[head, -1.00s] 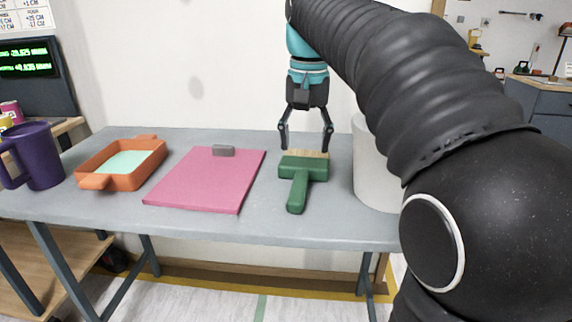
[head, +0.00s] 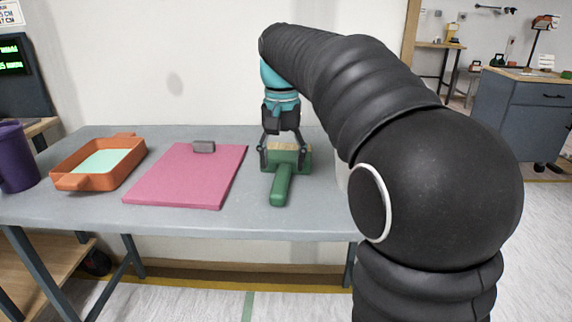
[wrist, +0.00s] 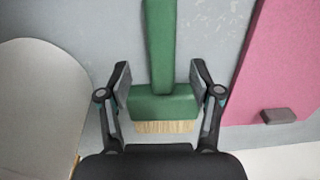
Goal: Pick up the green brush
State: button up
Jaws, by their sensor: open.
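The green brush (head: 281,186) lies on the grey table with its handle toward the front edge and its tan bristles toward the wall. My gripper (head: 285,166) is lowered over the head of the brush, with one finger on either side. In the wrist view the brush (wrist: 163,102) lies between the open fingers of my gripper (wrist: 161,83), with its handle running up the picture. The fingers stand beside the head near where the handle joins. I cannot tell whether they touch it.
A pink board (head: 187,178) with a small grey block (head: 204,147) lies left of the brush. A pale round container (wrist: 38,110) stands close on the other side, mostly hidden behind my arm in the head view.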

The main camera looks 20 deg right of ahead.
aim_at(281, 177)
jog(key=shift+w+a+f+b, duration=0.1)
jog(key=shift+f+b, duration=0.2)
jog(key=shift+f, duration=2.25)
grip_shut()
